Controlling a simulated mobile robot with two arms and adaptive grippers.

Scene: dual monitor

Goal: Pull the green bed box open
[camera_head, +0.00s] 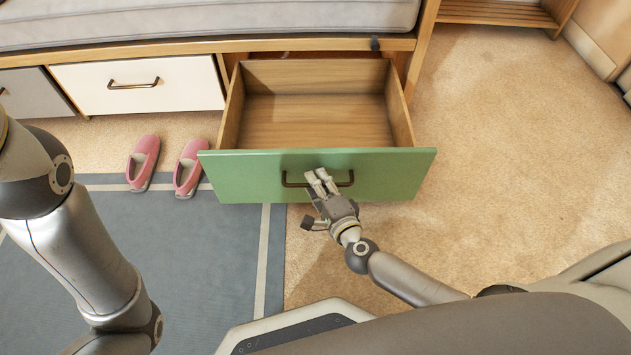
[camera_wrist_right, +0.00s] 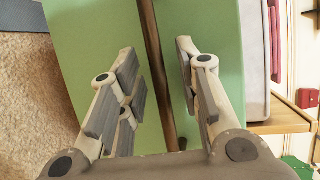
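The green bed box (camera_head: 240,178) is a drawer pulled well out from under the bed, its empty wooden inside (camera_head: 318,120) showing in the head view. Its dark brown handle (camera_head: 348,181) is on the green front. My right gripper (camera_head: 320,178) is at the middle of this handle. In the right wrist view, the handle bar (camera_wrist_right: 152,40) runs between the two fingers of my right gripper (camera_wrist_right: 162,90), with green front behind. The fingers stand apart, with narrow gaps to the bar. My left arm shows at the left, but its gripper is outside the view.
A white drawer (camera_head: 180,85) and a grey drawer (camera_head: 35,92) are shut under the bed (camera_head: 200,22). Two pink slippers (camera_head: 143,160) stand left of the green drawer by the grey-blue rug (camera_head: 190,270). The carpet (camera_head: 500,130) to the right is clear.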

